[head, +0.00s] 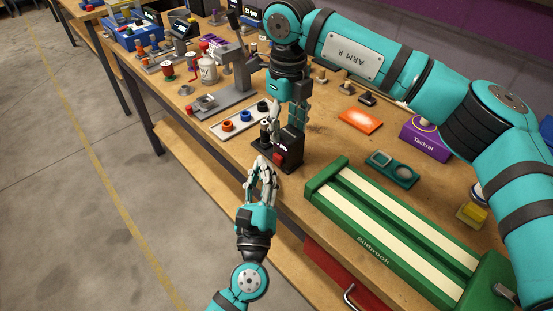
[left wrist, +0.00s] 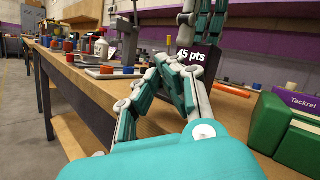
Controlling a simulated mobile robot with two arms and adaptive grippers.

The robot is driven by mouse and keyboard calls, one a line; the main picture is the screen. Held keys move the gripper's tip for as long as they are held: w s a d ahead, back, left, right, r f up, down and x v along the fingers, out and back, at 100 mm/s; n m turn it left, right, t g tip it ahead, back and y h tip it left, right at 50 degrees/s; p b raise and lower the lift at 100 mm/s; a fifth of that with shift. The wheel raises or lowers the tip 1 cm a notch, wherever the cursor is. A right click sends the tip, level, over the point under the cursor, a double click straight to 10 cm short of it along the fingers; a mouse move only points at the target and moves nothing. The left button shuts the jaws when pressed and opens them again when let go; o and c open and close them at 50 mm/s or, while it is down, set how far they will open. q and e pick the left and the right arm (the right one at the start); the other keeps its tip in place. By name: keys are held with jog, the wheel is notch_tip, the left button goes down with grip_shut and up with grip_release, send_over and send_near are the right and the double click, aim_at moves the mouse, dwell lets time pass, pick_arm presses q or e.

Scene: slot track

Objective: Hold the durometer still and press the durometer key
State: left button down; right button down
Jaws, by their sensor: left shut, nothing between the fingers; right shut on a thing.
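The durometer (head: 291,146) is a dark upright block on a dark base near the table's front edge, with a red key (head: 279,158) low on its near side. Its display (left wrist: 198,58) reads what looks like "45 pts" in the left wrist view. My right gripper (head: 286,126) comes down from above and is shut on the durometer. My left gripper (head: 262,161) is shut and empty, its fingertips just left of the red key. I cannot tell whether they touch it. In the left wrist view the fingers (left wrist: 168,64) hide the key and the durometer's lower part.
A green fixture with cream strips (head: 400,225) lies to the right along the front edge. A pale tray with coloured rings (head: 243,121) and a grey stand (head: 236,85) are behind. An orange pad (head: 360,121), a teal tray (head: 392,168) and a purple box (head: 425,138) stand at the right.

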pick_arm(q)
jog(key=s+a, duration=0.3)
jog(key=shift+s+a, duration=0.25)
jog(key=shift+s, duration=0.05)
pick_arm(e)
jog(key=c, duration=0.5)
grip_release()
jog(key=shift+c, duration=0.2)
